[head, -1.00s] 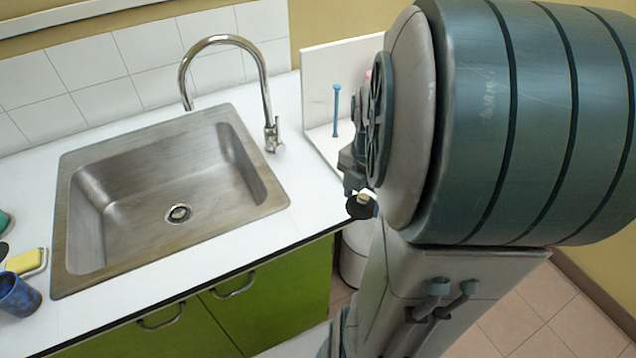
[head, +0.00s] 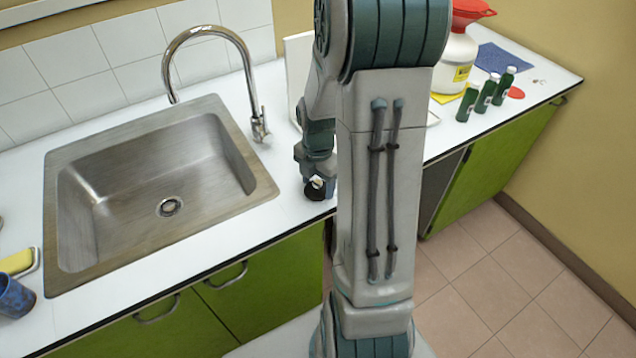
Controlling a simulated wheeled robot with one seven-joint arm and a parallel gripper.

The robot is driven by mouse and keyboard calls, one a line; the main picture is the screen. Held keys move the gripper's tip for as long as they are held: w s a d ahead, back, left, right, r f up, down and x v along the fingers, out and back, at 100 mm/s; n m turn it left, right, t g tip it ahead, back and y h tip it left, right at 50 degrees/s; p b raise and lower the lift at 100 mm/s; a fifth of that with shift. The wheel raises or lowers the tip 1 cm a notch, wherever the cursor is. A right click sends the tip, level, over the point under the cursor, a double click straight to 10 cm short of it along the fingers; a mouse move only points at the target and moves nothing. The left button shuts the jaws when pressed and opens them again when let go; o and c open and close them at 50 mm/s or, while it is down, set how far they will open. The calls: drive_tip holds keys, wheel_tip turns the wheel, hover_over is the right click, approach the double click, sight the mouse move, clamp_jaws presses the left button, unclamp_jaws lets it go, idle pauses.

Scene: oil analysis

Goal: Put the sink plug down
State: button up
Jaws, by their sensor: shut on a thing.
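My gripper (head: 316,178) is near the right end of the sink counter, pointing down. It is shut on the sink plug (head: 315,190), a small dark disc with a pale top, at or just above the counter's front edge. I cannot tell whether the plug touches the counter. The steel sink (head: 110,225) is to the left, empty, with its drain (head: 169,206) uncovered. My arm hides the counter behind the gripper.
A chrome tap (head: 258,128) stands at the sink's back right. White counter (head: 292,165) lies bare between sink and gripper. A white jug with a red funnel (head: 458,60) and several green bottles (head: 487,92) stand at right. A blue mug (head: 14,298) is at far left.

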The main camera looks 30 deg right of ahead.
drive_tip(key=shift+f, duration=0.5)
drive_tip(key=shift+f, duration=0.1)
drive_tip(key=shift+f, duration=0.15)
drive_tip(key=o, duration=1)
drive_tip(key=shift+r, duration=0.2)
